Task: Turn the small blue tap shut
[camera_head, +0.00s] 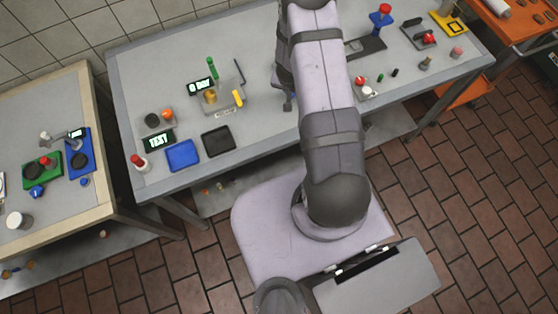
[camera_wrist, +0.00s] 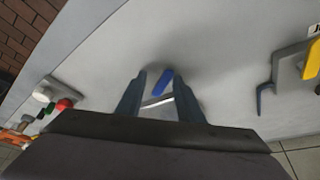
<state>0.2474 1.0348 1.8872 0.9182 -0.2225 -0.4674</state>
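A small blue tap handle (camera_wrist: 164,80) shows in the wrist view, slanted between the fingertips of my gripper (camera_wrist: 161,80). A pale metal bar (camera_wrist: 157,100) lies just below it in the picture, also between the fingers. The two dark fingers stand apart, with visible gaps beside the blue handle, so my gripper is open. I cannot tell whether either finger touches it. The tap's lower part is hidden by the gripper. In the head view my arm covers the tap and most of the gripper.
A yellow handle (camera_head: 238,98) and a grey bent bar (camera_head: 240,72) are left of my arm on the grey table (camera_head: 270,125). Red and green knobs (camera_wrist: 64,104) sit at the left in the wrist view. Blue (camera_head: 182,155) and black (camera_head: 218,141) trays lie near the front edge.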

